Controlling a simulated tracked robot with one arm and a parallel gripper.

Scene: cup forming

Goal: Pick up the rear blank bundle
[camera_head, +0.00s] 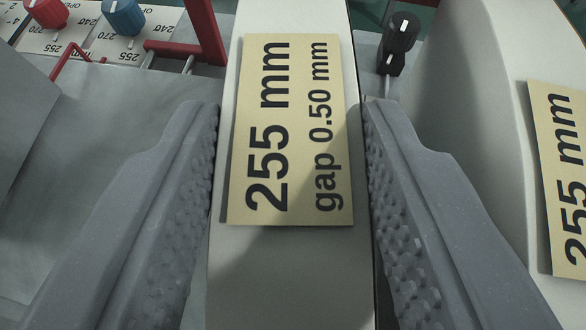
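A pale, upright blank bundle stands in the middle of the head view, its light top face (290,275) running away from me. A yellow label (290,130) on it reads "255 mm, gap 0.50 mm". My gripper (292,104) has one grey, knobbly finger on each side of this bundle. The fingers are spread about its width, with a thin gap showing at each side, so it looks open around the bundle. The lower sides of the bundle are hidden. Whether this is the rear bundle cannot be told from this view alone.
A second pale bundle (470,90) with a similar label (565,165) stands close on the right. At the back left are a red knob (47,12), a blue knob (123,17) and a red bracket (203,35). A black knob (402,32) stands behind the right finger.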

